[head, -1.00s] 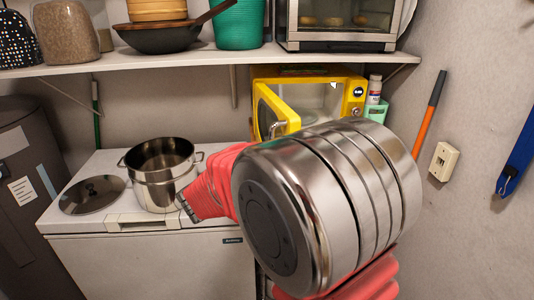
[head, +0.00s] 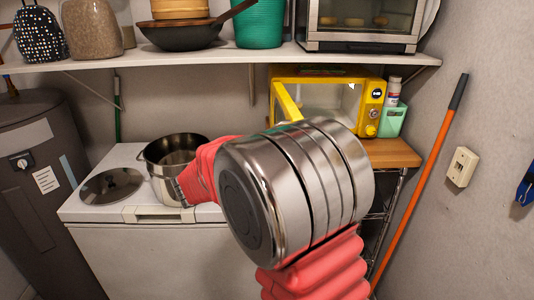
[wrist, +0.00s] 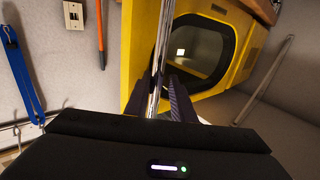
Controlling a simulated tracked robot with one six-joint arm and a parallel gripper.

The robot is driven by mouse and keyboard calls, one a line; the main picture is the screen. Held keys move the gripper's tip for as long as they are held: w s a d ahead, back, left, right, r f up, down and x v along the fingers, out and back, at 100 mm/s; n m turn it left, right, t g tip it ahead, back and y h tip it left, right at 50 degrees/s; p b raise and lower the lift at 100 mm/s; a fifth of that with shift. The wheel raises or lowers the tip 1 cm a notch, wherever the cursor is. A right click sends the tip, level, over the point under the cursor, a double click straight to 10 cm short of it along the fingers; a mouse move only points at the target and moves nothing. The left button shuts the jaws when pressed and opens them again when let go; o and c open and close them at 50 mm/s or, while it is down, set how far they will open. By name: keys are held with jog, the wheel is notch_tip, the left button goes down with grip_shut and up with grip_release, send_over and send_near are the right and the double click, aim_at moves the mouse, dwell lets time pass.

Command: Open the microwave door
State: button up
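The yellow microwave (head: 373,106) stands on a wooden shelf. Its yellow door (head: 287,103) is swung open, standing out from the front and seen nearly edge-on in the head view. In the wrist view, a chrome handle (wrist: 160,45) runs down in front of a yellow panel (wrist: 138,95), beside a dark-framed round-cornered window or opening (wrist: 205,50). My gripper (wrist: 172,85) has its dark fingers close together at the handle's lower part. My wrist hides the gripper in the head view.
A steel pot (head: 168,158) stands on the white chest (head: 145,250) to the left. A mint-green container (head: 393,121) stands right of the microwave. An orange-handled pole (head: 425,170) leans at the right wall. A shelf (head: 210,54) with cookware hangs above.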

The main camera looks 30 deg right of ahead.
jog(key=shift+s, duration=0.1)
dwell(0.3)
jog(key=v, duration=1.3)
jog(key=shift+s+a, duration=0.1)
jog(key=shift+a, duration=0.3)
